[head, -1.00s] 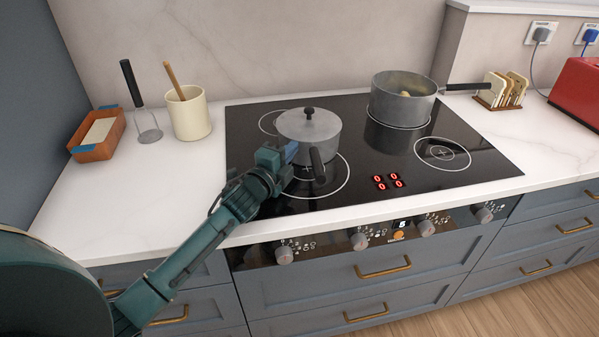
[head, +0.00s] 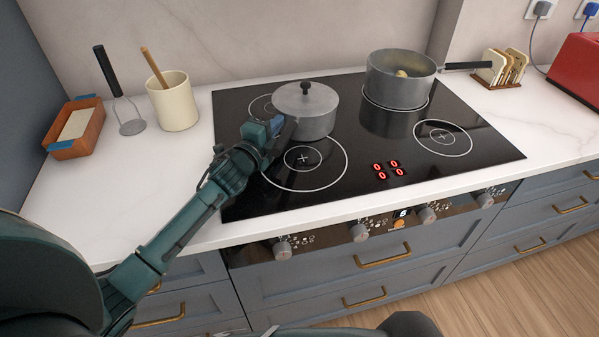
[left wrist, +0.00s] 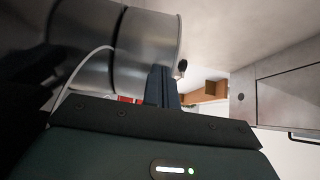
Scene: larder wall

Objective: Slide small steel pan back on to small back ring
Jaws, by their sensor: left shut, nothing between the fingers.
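The small steel pan (head: 305,112), lidded with a black knob, stands upright on the hob, behind the large front left ring (head: 303,160). The small back ring (head: 262,106) shows partly at the pan's left; the pan sits to its right, and how far it overlaps the ring is hidden. My left gripper (head: 272,132) is shut and empty at the pan's front left side, beside a dark part that looks like its handle. Contact is unclear. In the left wrist view a steel wall (left wrist: 147,38) rises close to the finger (left wrist: 160,88). My right gripper is not seen.
A larger open pan (head: 398,88) stands on the back right ring. The front right ring (head: 443,138) is bare. A toast rack (head: 500,68) is at right.

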